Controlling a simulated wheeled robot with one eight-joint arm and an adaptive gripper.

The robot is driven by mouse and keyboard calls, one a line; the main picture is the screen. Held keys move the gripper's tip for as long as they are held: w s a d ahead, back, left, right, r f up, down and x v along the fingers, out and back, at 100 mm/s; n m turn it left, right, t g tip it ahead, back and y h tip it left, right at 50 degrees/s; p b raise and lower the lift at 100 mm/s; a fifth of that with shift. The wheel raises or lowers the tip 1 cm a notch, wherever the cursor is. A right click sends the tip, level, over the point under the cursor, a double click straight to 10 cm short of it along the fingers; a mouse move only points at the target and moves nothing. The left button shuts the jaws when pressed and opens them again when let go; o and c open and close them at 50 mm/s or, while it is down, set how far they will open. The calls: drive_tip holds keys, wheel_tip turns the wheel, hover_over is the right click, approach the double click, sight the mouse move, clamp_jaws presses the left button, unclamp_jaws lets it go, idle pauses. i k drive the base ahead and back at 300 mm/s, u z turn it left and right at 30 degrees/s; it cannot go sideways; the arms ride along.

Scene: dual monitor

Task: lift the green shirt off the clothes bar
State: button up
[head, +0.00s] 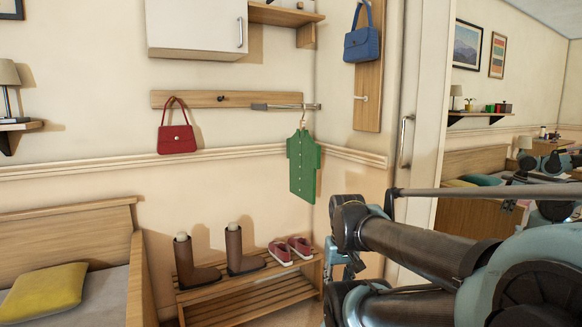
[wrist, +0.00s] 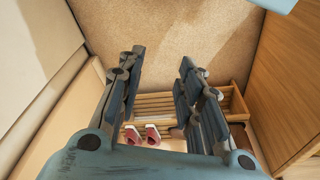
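The green shirt (head: 303,167) hangs upright on a hanger from the short metal clothes bar (head: 285,106), near the corner of the wall. It does not show in the wrist view. My gripper (wrist: 161,64) is open in the wrist view, its two blue-grey fingers apart with nothing between them but floor and rack behind. In the head view my arm reaches in from the right. The gripper is mostly hidden there behind my arm links, with a bluish part showing low and to the right of the shirt, apart from it.
Below the shirt stands a slatted wooden shoe rack (head: 247,299) with brown boots (head: 235,252) and red shoes (head: 291,249). A red handbag (head: 176,139) hangs left of the shirt, a blue handbag (head: 362,46) to the upper right. A wall cabinet (head: 195,27) is above.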

sight(304, 155)
drive_tip(key=k, duration=0.5)
drive_tip(key=z, duration=0.45)
drive_tip(key=i, duration=1.7)
drive_tip(key=u, duration=0.65)
